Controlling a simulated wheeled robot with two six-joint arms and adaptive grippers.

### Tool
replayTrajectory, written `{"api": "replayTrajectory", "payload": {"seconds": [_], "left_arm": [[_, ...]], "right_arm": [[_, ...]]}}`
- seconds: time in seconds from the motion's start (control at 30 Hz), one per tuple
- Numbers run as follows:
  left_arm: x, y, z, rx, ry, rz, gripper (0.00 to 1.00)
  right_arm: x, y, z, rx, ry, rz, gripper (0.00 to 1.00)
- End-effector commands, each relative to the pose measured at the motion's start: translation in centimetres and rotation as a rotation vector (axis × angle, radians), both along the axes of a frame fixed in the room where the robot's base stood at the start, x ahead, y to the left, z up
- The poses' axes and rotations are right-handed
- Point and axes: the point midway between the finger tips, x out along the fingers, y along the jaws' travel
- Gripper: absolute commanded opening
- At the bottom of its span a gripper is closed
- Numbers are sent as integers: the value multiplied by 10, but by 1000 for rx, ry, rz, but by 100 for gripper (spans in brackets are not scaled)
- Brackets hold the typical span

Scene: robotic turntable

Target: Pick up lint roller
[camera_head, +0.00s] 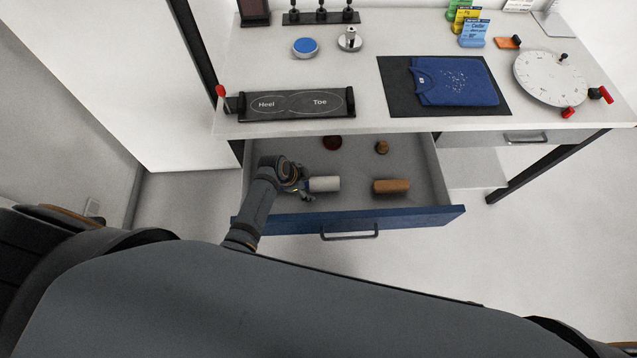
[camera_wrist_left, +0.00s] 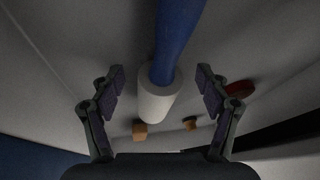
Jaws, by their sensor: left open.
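The lint roller has a white roll (camera_head: 325,184) that shows in the open drawer (camera_head: 455,214) in the head view. In the left wrist view the lint roller (camera_wrist_left: 156,103) shows its white roll and a blue handle running to the top edge. My left gripper (camera_head: 303,187) is in the drawer at the left end of the white roll and hides the handle in the head view. In the left wrist view the left gripper (camera_wrist_left: 160,77) is open, with one finger on each side of the lint roller and a gap on both sides. My right gripper is not in view.
In the drawer lie a brown brush-like block (camera_head: 391,186), a small brown item (camera_head: 382,147) and a dark red round item (camera_head: 331,142). The table top (camera_head: 365,65) overhangs the drawer's back. It holds a heel-toe board (camera_head: 290,104), a folded blue shirt (camera_head: 455,82) and a white dial (camera_head: 550,78).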

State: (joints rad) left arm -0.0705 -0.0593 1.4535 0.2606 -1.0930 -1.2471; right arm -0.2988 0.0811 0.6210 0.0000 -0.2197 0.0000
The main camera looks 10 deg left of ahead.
Motion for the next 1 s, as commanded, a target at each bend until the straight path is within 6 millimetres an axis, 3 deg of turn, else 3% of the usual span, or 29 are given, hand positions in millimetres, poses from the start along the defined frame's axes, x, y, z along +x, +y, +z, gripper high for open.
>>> {"api": "replayTrajectory", "payload": {"seconds": [0.13, 0.57, 0.83, 1.0], "left_arm": [[0, 0, 0, 0, 0, 0, 73], [0, 0, 1, -1, 0, 0, 15], [1, 0, 4, -1, -2, -1, 15], [1, 0, 26, -2, -6, -1, 15]], "right_arm": [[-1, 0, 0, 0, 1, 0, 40], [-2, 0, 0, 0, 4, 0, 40], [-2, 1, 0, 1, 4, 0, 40], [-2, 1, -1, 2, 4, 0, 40]]}}
